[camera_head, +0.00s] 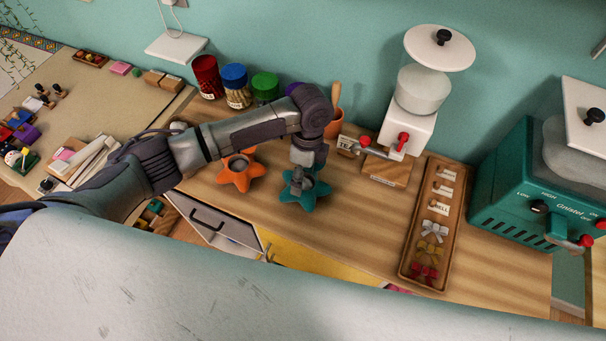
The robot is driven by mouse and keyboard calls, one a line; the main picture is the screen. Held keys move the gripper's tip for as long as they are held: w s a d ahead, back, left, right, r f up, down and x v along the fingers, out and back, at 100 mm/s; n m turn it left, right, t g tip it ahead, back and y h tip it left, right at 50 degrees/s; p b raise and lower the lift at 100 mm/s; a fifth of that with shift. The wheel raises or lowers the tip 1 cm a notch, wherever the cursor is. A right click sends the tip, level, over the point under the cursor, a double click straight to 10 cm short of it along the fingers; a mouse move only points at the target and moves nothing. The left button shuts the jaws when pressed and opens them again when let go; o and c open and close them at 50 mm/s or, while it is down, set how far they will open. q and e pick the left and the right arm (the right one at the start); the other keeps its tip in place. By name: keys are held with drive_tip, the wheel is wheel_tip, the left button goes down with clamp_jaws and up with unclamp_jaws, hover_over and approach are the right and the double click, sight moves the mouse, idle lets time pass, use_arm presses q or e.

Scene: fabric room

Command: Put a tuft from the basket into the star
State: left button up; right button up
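A teal star (312,194) lies on the wooden counter, and an orange star (240,183) lies to its left. My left gripper (304,181) points down over the middle of the teal star, at or just above it. Its fingers are small and dark here, so I cannot tell whether they are open or hold anything. The gripper and wrist hide part of the teal star's centre. I cannot make out a tuft or a basket. My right gripper is out of view.
Lidded jars (235,86) stand along the wall behind my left arm. A white dispenser (409,122) stands right of the stars, then a long wooden tray (409,245) with labels and bows, then a teal machine (510,205). The counter between teal star and tray is clear.

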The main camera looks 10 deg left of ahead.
use_arm(q)
drive_tip(key=shift+w+r, duration=0.1)
wheel_tip(320, 180, up, 12)
drive_tip(key=w, duration=0.2)
drive_tip(key=shift+d+f, duration=0.2)
idle(0.6)
